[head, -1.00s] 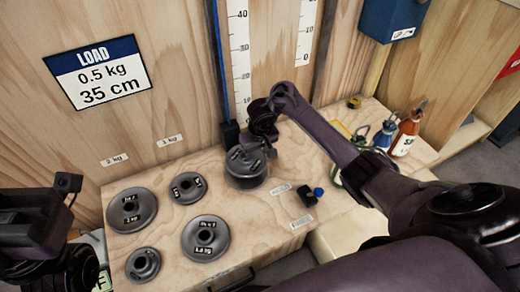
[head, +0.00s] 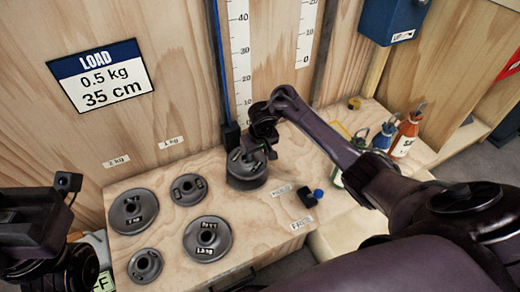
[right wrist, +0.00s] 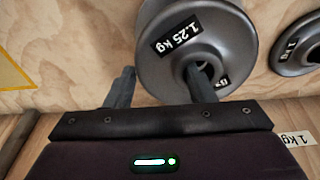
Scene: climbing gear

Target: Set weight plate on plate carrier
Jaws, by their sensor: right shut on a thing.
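A grey round weight plate marked 1.25 kg (right wrist: 180,65) fills the top middle of the right wrist view. My right gripper (right wrist: 160,82) is shut on its rim, one finger in the centre hole, the other outside the edge. In the head view the right gripper (head: 264,138) is over the plate (head: 246,160), near the foot of the blue cord. A dark round body shows directly under the plate; I cannot tell whether it is the plate carrier or whether they touch. My left gripper (head: 40,262) is at the lower left, its fingers not clear.
Several grey plates lie flat on the wooden bench, including a large one (head: 207,238) and a small one (head: 145,265). Bottles (head: 405,135) stand at the right back. A ruled wall stands behind.

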